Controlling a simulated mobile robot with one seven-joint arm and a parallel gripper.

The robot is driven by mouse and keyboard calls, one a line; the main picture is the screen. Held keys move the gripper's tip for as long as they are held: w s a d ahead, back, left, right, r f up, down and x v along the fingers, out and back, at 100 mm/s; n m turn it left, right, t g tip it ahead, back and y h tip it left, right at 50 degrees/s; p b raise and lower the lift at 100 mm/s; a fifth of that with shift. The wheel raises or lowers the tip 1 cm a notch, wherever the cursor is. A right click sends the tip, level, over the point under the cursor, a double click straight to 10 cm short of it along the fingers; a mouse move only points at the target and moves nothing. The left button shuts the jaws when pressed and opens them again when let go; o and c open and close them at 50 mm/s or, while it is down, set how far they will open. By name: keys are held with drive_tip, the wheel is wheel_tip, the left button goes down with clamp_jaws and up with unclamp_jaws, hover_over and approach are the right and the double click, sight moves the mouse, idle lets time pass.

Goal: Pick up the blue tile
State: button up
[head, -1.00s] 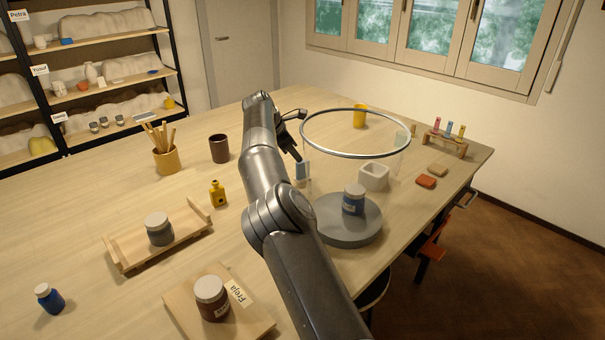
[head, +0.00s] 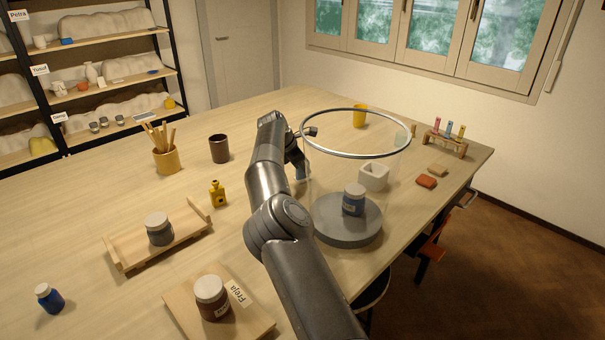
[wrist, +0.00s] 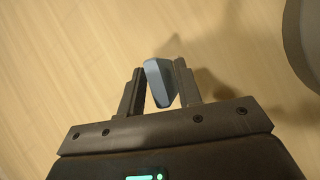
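The blue tile (wrist: 161,83) is a small pale-blue slab with a darker side. In the wrist view it stands between the two fingers of my gripper (wrist: 160,80), slightly skewed to them. Its upper left edge is very near or touching the left finger; wood shows in gaps beside its lower end. I see no clear squeeze from both sides. In the head view the tile (head: 302,172) is partly hidden by my arm, left of the clear hoop-rimmed cylinder. My gripper (head: 299,155) is mostly hidden behind my arm there.
The clear cylinder with a grey rim (head: 355,156) is close on the right. A white block-shaped pot (head: 373,178) is nearby.

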clamp_jaws()
drive_tip(key=shift+r, duration=0.1)
idle(0.3)
